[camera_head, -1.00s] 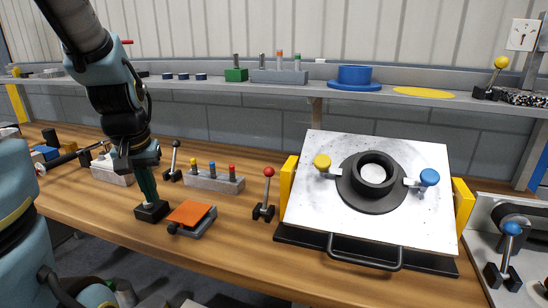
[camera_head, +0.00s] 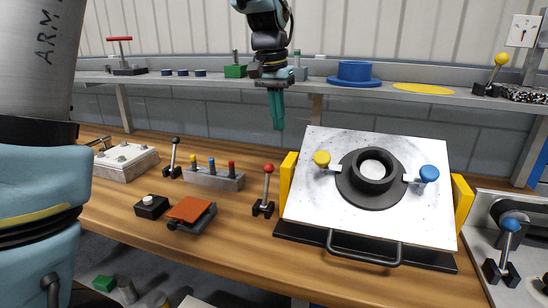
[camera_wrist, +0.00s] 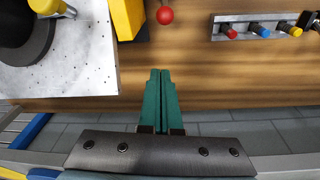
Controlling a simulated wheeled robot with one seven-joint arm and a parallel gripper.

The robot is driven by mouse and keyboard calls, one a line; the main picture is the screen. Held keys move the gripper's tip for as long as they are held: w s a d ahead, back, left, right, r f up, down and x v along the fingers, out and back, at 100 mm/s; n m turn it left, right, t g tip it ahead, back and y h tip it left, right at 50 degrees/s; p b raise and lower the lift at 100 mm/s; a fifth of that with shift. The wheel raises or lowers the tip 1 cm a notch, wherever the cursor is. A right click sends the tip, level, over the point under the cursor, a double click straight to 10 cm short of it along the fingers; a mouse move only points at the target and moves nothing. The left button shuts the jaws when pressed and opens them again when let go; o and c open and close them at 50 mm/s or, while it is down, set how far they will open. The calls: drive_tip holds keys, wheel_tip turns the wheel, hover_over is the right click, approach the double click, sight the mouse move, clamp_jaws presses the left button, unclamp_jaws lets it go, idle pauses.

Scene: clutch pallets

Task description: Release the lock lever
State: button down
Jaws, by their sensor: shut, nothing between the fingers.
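I cannot tell which lever is the lock lever; several ball-topped levers show. A red-ball lever (camera_head: 267,188) stands upright on the bench left of the tilted white plate (camera_head: 320,205). A black-ball lever (camera_head: 174,158) stands further left. The plate carries a yellow-knob lever (camera_head: 322,159) and a blue-knob lever (camera_head: 428,174) beside a black ring. A blue-ball lever (camera_head: 509,240) is at the far right. My gripper (camera_head: 278,126) is shut and empty, pointing down above the back of the bench. In the wrist view, my gripper (camera_wrist: 160,72) is near the red ball (camera_wrist: 165,15).
A block with coloured pegs (camera_head: 214,178), an orange-topped pedal (camera_head: 191,211) and a black box with a white button (camera_head: 151,206) stand left. Yellow side blocks (camera_head: 288,175) flank the plate. The shelf (camera_head: 215,81) behind holds a blue flanged part (camera_head: 355,73) and a yellow-ball lever (camera_head: 496,68).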

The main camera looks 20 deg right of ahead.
sight(267, 186)
wheel_tip(267, 186, down, 9)
drive_tip(key=s+a+p, duration=0.1)
drive_tip(key=a+p, duration=0.1)
drive_tip(key=p, duration=0.1)
drive_tip(key=shift+s+p, duration=0.3)
drive_tip(key=shift+s, duration=0.1)
idle(0.3)
